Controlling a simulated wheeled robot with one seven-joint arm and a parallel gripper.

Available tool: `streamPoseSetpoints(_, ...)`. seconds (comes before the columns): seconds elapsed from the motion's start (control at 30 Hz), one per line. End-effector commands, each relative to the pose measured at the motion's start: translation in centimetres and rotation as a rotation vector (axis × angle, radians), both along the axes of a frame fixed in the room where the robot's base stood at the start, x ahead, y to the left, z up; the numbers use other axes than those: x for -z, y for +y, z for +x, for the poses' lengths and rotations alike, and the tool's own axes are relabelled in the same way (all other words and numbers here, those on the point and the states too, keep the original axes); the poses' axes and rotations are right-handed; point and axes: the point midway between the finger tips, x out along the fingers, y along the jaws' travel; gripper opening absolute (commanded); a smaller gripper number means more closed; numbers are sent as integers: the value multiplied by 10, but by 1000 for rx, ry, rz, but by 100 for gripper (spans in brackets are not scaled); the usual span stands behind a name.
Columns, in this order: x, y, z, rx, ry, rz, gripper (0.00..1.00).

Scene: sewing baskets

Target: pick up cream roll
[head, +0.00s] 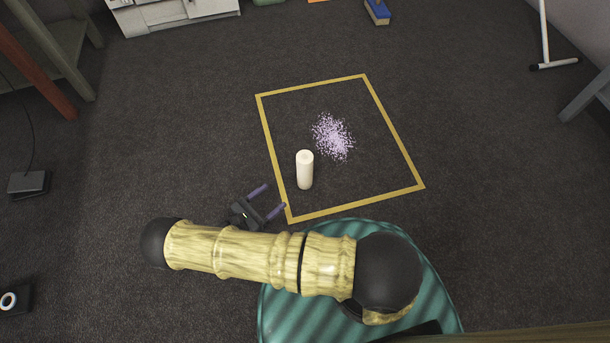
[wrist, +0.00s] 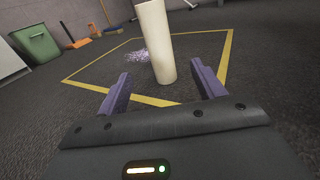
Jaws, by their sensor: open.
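The cream roll (head: 305,170) stands upright on the dark carpet, inside the yellow square near its left edge. My gripper (head: 268,198) is open and empty, just left of and nearer than the roll in the head view. In the wrist view the purple fingers of my gripper (wrist: 158,85) are spread apart, with the roll showing in the gap beyond them. They do not appear to touch it.
A yellow outlined square (head: 398,143) lies on the carpet, with a patch of lilac bits (head: 333,137) inside it. A black pedal-like box (head: 29,184) lies at left, and a blue-headed brush (head: 377,12) lies at the back. A green bin (wrist: 36,42) stands at far left.

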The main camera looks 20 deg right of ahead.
Motion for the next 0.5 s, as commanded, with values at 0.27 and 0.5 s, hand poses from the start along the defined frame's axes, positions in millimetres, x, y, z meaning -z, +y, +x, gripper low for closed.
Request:
streamPoseSetpoints(0.27,-2,-2,1,3,0,1,68)
streamPoseSetpoints(0.5,-4,-29,15,6,0,0,68)
